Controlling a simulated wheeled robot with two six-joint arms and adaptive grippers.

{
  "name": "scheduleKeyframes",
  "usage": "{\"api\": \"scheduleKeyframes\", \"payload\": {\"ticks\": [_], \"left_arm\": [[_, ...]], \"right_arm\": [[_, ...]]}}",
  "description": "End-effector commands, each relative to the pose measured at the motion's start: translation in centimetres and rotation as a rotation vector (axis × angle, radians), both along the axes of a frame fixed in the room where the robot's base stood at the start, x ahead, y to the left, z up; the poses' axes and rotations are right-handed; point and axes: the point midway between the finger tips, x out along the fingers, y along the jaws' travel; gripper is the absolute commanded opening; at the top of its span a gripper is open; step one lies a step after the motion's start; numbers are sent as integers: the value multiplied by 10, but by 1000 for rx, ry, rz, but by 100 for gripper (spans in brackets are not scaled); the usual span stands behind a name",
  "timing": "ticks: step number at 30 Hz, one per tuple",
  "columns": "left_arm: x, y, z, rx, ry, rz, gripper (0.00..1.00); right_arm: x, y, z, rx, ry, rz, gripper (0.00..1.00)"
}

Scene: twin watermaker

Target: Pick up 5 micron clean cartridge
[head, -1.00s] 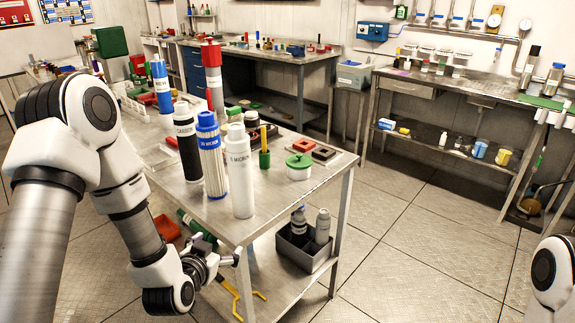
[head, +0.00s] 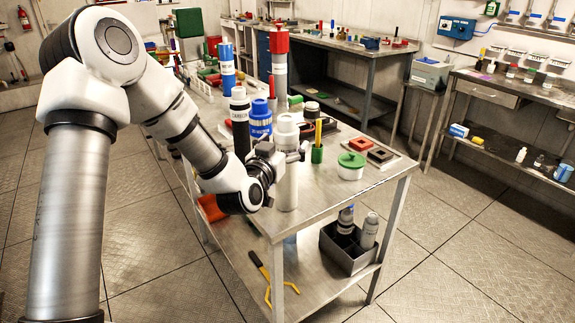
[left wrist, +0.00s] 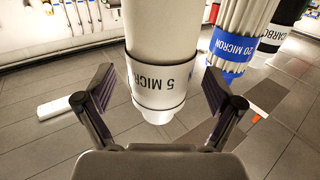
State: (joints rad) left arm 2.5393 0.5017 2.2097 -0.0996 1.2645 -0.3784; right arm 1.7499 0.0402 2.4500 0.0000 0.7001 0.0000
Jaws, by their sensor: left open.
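The 5 micron clean cartridge (head: 288,190) is a white cylinder standing upright near the front edge of the steel table. In the left wrist view, its "5 MICRON" label (left wrist: 158,82) faces me. My left gripper (head: 284,156) is open at the cartridge's upper part and hides its label in the head view. In the left wrist view, the left gripper's fingers (left wrist: 159,90) stand apart on either side of the cartridge, with visible gaps. I cannot tell how deep it sits between them. My right gripper is not in view.
The blue-banded 20 micron cartridge (head: 260,120) stands close beside it, also in the wrist view (left wrist: 232,42). A dark carbon cartridge (head: 240,125) is just behind. A green-lidded white pot (head: 351,166) is to the right. A grey bin (head: 345,250) sits on the lower shelf.

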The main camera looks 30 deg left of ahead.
Motion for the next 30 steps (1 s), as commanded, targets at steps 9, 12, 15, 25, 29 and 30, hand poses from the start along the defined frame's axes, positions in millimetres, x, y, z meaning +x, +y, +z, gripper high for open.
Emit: {"api": "scheduleKeyframes", "payload": {"ticks": [9, 12, 15, 25, 29, 30], "left_arm": [[17, 2, 0, 1, 0, -1, 92], [17, 2, 0, 1, 0, -1, 64], [17, 2, 0, 1, 0, -1, 29], [17, 2, 1, 1, 0, -2, 1], [19, 2, 6, 1, -1, -2, 1], [20, 2, 9, 1, -1, -2, 1]], "right_arm": [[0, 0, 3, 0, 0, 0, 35], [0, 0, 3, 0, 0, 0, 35], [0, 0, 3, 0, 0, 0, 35], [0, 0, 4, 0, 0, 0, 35], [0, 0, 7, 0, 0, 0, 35], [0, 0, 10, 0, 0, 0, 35]]}}
